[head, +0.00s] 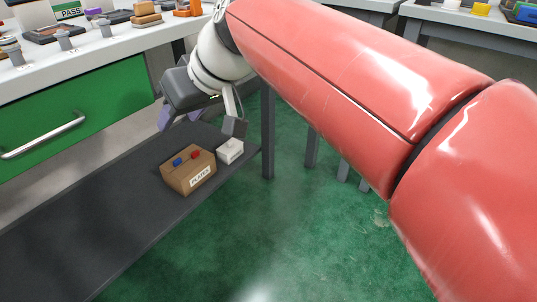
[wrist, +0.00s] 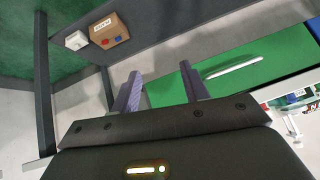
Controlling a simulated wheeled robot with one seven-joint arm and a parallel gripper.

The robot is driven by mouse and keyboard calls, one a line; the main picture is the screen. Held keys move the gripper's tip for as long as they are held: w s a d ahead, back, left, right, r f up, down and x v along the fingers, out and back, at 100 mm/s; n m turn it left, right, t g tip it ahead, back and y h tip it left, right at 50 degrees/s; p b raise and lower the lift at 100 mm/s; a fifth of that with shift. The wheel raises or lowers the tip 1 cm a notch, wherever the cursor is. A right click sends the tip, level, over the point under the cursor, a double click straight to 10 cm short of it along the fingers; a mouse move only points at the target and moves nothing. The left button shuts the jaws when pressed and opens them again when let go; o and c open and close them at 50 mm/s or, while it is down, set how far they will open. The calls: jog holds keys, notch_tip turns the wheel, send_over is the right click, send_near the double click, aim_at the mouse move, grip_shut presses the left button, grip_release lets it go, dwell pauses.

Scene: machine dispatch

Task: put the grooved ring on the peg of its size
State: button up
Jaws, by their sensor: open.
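My gripper (head: 180,117) hangs in front of the green drawer, over the low dark shelf and well below the worktop. In the wrist view its two purple fingers (wrist: 160,75) stand apart with nothing between them. Several small grey upright pieces, such as one grey piece (head: 65,40), stand on the worktop at the upper left of the head view. They are too small to tell which is a peg or whether one carries the grooved ring. I cannot make out the grooved ring in either view.
The white worktop (head: 40,80) has a green drawer (head: 80,112) with a handle. Table legs stand at centre; green floor is clear.

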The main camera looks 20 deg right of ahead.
jog(key=s+d+f+m+h, duration=0.2)
jog(key=s+d+f, duration=0.3)
jog(key=f, duration=0.3)
jog(key=s+d+f+m+h, duration=0.2)
jog(key=s+d+f, duration=0.3)
jog(key=s+f, duration=0.3)
jog(key=shift+f+m+g+h, duration=0.4)
jog(key=shift+f+h, duration=0.15)
jog(key=shift+h, duration=0.05)
jog(key=shift+r, duration=0.15)
notch_tip(320, 180, up, 3)
jog(key=p, duration=0.3)
jog(key=shift+f, duration=0.2)
